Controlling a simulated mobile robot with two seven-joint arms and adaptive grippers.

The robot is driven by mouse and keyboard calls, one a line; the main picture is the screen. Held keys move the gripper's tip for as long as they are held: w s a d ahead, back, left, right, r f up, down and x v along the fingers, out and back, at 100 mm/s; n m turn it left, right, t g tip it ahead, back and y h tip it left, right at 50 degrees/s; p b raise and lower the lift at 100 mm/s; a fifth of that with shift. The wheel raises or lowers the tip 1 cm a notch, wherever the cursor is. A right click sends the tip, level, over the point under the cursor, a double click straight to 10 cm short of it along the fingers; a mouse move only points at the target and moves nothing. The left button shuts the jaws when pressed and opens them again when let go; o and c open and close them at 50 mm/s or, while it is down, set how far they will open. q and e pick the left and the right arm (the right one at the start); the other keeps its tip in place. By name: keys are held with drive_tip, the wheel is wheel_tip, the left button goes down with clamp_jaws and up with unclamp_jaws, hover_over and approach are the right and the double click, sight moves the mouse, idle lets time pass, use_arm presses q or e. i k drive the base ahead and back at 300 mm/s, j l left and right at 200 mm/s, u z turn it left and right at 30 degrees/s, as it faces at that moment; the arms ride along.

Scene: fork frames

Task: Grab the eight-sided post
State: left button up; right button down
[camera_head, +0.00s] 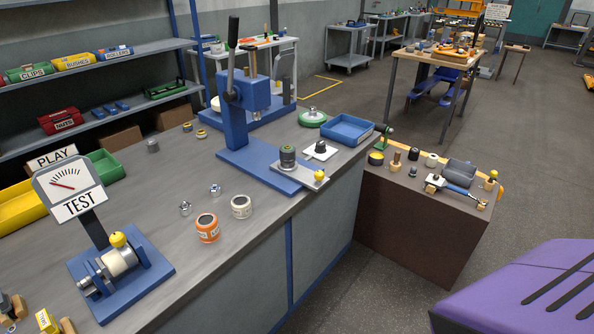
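No post can be clearly made out as eight-sided at this size. A small grey upright piece (153,146) stands on the long grey bench at the back left. A brown upright post (396,160) stands on the low brown block (430,222) to the right, with a dark short piece (413,154) beside it. A dark ribbed cylinder (287,158) stands on the blue press base. The sides of these pieces are too small to count. Neither of my grippers is in view.
The long grey bench (215,255) carries a blue press (236,115), a test gauge stand (75,188), an orange jar (208,228), a cream jar (241,207) and a blue tray (347,129). A purple slotted surface (530,290) fills the lower right. Floor (385,265) shows between.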

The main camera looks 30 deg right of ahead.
sight(286, 156)
drive_tip(key=i+l, duration=0.1)
drive_tip(key=l, duration=0.55)
drive_tip(key=i+l, duration=0.15)
drive_tip(key=l, duration=0.45)
drive_tip(key=i+l+u, duration=0.1)
drive_tip(key=l, duration=0.55)
drive_tip(key=i+l, duration=0.1)
drive_tip(key=l, duration=0.5)
drive_tip(key=i+l+u, duration=0.1)
drive_tip(key=l, duration=0.55)
